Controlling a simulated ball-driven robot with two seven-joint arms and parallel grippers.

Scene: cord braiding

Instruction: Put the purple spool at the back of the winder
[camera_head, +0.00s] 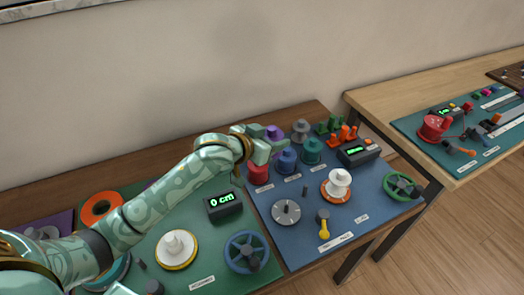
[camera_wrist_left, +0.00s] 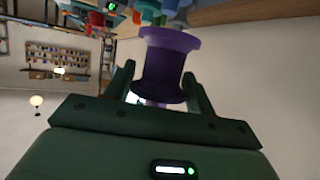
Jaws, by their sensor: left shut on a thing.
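My left gripper (camera_head: 266,144) is above the back left part of the blue mat, its fingers partly hidden by the wrist. It is shut on the purple spool (camera_head: 274,132). In the left wrist view the purple spool (camera_wrist_left: 168,62) sits between the two fingers of the left gripper (camera_wrist_left: 160,88), its wide flanges showing. A white reel with an orange rim (camera_head: 337,186) stands on the blue mat, and a white reel with a yellow rim (camera_head: 177,248) on the green mat. I cannot tell which is the winder. My right gripper is not in view.
Red (camera_head: 257,174), blue (camera_head: 286,160), teal (camera_head: 311,151) and grey (camera_head: 301,130) spools stand near the held spool. A display box (camera_head: 357,152), green handwheel (camera_head: 403,187), grey dial (camera_head: 286,212) and yellow-handled crank (camera_head: 323,226) are on the blue mat (camera_head: 280,247).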

